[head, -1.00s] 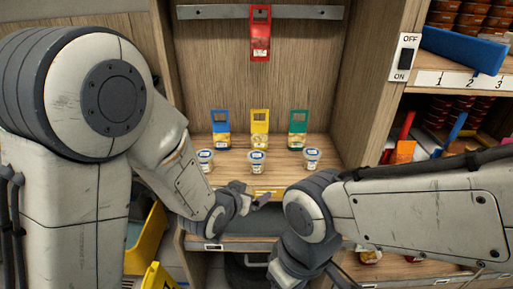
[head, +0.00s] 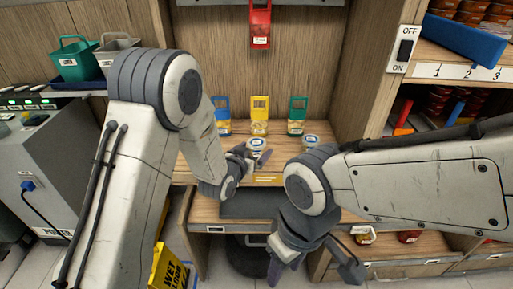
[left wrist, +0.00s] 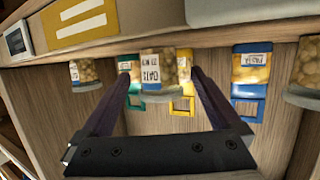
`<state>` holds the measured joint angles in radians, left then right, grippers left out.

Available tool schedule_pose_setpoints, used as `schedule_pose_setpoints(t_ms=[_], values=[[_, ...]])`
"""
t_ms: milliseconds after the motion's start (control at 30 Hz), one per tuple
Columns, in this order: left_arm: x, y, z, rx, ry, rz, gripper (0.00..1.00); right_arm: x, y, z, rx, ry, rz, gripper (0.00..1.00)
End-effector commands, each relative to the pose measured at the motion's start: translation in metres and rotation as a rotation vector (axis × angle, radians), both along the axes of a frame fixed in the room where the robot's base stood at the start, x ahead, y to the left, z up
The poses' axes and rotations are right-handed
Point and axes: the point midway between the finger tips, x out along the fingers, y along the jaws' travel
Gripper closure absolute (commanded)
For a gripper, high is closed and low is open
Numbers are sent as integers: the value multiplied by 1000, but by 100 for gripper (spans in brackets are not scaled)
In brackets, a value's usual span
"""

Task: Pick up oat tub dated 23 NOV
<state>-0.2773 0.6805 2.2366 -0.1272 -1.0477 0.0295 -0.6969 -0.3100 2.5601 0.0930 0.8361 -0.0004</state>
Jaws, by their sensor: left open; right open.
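Clear oat tubs with white-and-blue labels stand on the wooden shelf. The middle tub (head: 257,144) is just beyond my left gripper (head: 258,158). In the left wrist view, which is upside down, this tub (left wrist: 160,72) sits between the open fingers of my left gripper (left wrist: 161,76), with no grip visible. Its label reads upside down, and I cannot read its date surely. Another tub (head: 311,141) stands to the right; it shows at left in the wrist view (left wrist: 85,73). A third tub (left wrist: 305,75) is hidden by my left arm in the head view. My right gripper (head: 312,266) is open and empty, low in front.
Blue (head: 222,115), yellow (head: 260,115) and green (head: 298,115) tagged packs stand behind the tubs. A red holder (head: 260,25) hangs above. A wooden side wall with an OFF/ON switch (head: 405,50) bounds the right. A yellow wet-floor sign (head: 168,268) stands below.

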Motion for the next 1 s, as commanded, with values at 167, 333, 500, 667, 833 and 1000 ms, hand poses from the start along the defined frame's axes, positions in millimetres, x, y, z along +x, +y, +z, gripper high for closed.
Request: schedule_pose_setpoints(t_ms=[167, 333, 500, 667, 833, 1000], values=[[17, -7, -5, 0, 0, -1, 3, 0, 0, 3, 0, 0, 0, 50], [18, -8, -6, 0, 0, 0, 3, 0, 0, 2, 0, 0, 0, 50], [18, -8, -6, 0, 0, 0, 37, 0, 0, 2, 0, 0, 0, 50], [18, -8, -6, 0, 0, 0, 94, 0, 0, 2, 0, 0, 0, 50], [18, -8, -5, 0, -1, 0, 94, 0, 0, 2, 0, 0, 0, 50], [18, -8, 0, -1, -3, 0, 94, 0, 0, 2, 0, 0, 0, 50]])
